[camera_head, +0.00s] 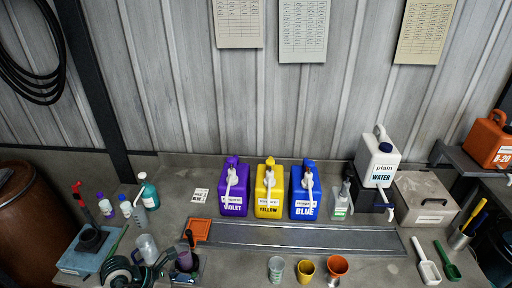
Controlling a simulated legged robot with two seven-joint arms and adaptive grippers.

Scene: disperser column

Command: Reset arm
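A dark green and grey jointed shape (122,270) comes in at the bottom left of the head view. It looks like the end of my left arm, with my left gripper (153,264) pointing right, beside a clear measuring jug (147,247). It is small and dark, so I cannot tell whether its fingers are open or shut, and I see nothing clearly held. A dark stand with a purple cup (184,257) is just to its right; I cannot tell if they touch. My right arm and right gripper are not in view.
Violet (234,190), yellow (269,190) and blue (304,192) jugs stand behind a metal grating (300,236). A white water jug (377,160) stands right. Clear (276,269), yellow (306,271) and orange (338,267) cups stand in front. Scoops (428,262) lie at right.

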